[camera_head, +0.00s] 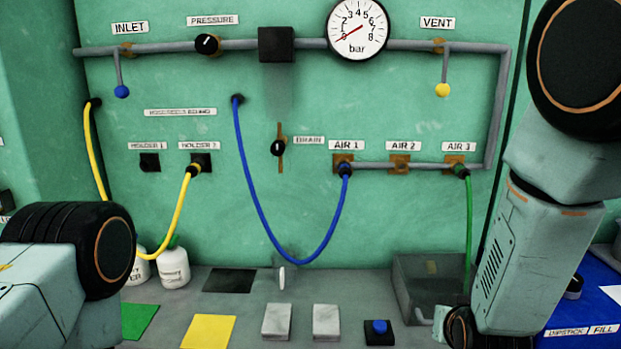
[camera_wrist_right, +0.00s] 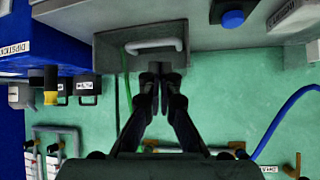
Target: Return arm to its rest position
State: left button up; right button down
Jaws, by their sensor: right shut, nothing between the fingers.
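My right gripper (camera_wrist_right: 160,75) is shut and empty in the right wrist view. In that picture its fingertips lie just below the handle (camera_wrist_right: 155,45) of a grey box (camera_wrist_right: 122,52); I cannot tell the distance between them. In the head view my right arm (camera_head: 535,255) hangs down the right side, and its gripper cannot be made out there. My left arm (camera_head: 50,260) shows at the lower left of the head view. My left gripper is not in view.
Behind the bench (camera_head: 255,315) stands a green panel with a gauge (camera_head: 357,29). A blue hose (camera_head: 262,222) ends at AIR 1, a green hose (camera_head: 469,220) at AIR 3, a yellow hose (camera_head: 180,215) at HOLDER 2. A blue box (camera_head: 590,310) stands at right.

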pick_arm(q)
notch_tip(320, 180, down, 4)
jog(key=b, duration=0.3)
jog(key=shift+w, duration=0.1)
pick_arm(e)
jog(key=s+f+n+g, duration=0.1)
jog(key=s+f+g, duration=0.2)
jog(key=s+f, duration=0.5)
jog(key=s+a+f+n+g+y, duration=0.1)
jog(key=s+f+g, duration=0.2)
jog(key=s+f, duration=0.6)
jog(key=s+a+f+g+y, duration=0.1)
jog(key=s+f+g, duration=0.2)
jog(key=s+f, duration=0.5)
jog(key=s, duration=0.9)
jog(key=shift+s+f+n+g, duration=0.15)
jog(key=shift+n+g, duration=0.25)
pick_arm(q)
jog(key=shift+r, duration=0.1)
pick_arm(e)
jog(key=shift+d, duration=0.1)
pick_arm(q)
jog(key=shift+c, duration=0.2)
